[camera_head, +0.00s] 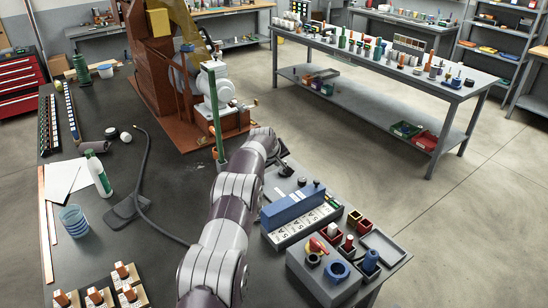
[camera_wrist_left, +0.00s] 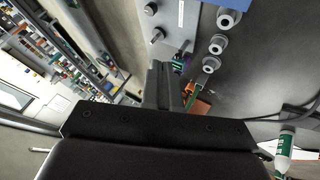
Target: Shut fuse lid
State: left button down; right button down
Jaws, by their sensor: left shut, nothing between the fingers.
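I cannot pick out the fuse lid with certainty in either view. My left gripper (camera_head: 286,170) is at the end of the arm reaching over the bench, by a grey panel (camera_head: 280,186) with dark knobs. In the left wrist view the gripper (camera_wrist_left: 166,84) is shut and empty. Just past its tips is a small cluster of blue and green parts (camera_wrist_left: 179,64) beside the grey panel (camera_wrist_left: 172,18). The fingers partly cover this spot, and I cannot tell whether they touch anything. My right gripper is not in view.
A blue box with white labelled strips (camera_head: 291,208) and a grey block (camera_head: 322,273) with coloured pieces lie right of my arm. The roaster (camera_head: 160,85) stands behind. A green and white bottle (camera_head: 98,174) and a black cable (camera_head: 142,165) are on the left of the bench.

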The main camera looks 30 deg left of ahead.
pick_arm(q)
jog(key=b+v, duration=0.3)
jog(key=v, duration=0.8)
jog(key=shift+s+r, duration=0.25)
jog(key=shift+s, duration=0.05)
jog(key=s+d+f+m+g, duration=0.2)
jog(key=s+d+f, duration=0.1)
jog(key=s+f, duration=0.25)
jog(key=s+d+f+m+g, duration=0.2)
jog(key=s+d+f, duration=0.2)
jog(key=s, duration=0.3)
jog(key=s+d+m, duration=0.2)
jog(key=s+d, duration=0.2)
jog(key=s, duration=0.4)
jog(key=s+d+m+g, duration=0.1)
jog(key=s+d+m, duration=0.1)
jog(key=s+d, duration=0.3)
jog(key=s+d+m+g+h, duration=0.1)
jog(key=s+d, duration=0.4)
jog(key=s, duration=0.5)
jog(key=shift+s+m, duration=0.35)
jog(key=shift+m, duration=0.55)
